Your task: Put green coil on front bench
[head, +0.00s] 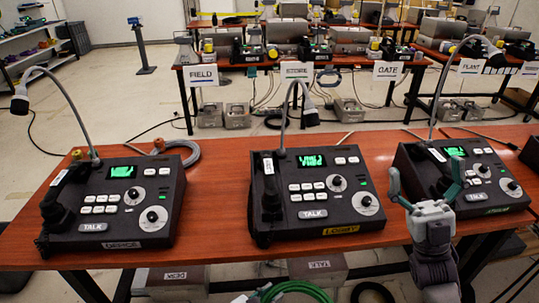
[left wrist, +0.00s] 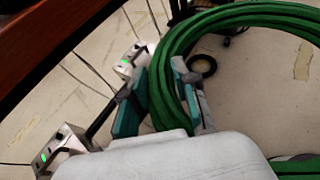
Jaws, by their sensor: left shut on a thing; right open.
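The green coil (head: 292,290) shows at the bottom of the head view, low in front of the front bench (head: 218,185). In the left wrist view the green coil (left wrist: 255,20) passes between the teal fingers of my left gripper (left wrist: 160,98), which is shut on it. The bench's brown edge (left wrist: 45,45) is at the upper left there. My left gripper cannot be clearly made out in the head view. My right gripper (head: 425,188) is open and empty, fingers up, in front of the right-hand phone.
Three paging phones, left (head: 115,203), middle (head: 313,190) and right (head: 468,178), stand on the front bench with gooseneck microphones. Bare wood lies between them. A grey coil (head: 185,152) lies behind the left phone. Grey boxes (head: 318,268) and a black coil (head: 371,292) are below.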

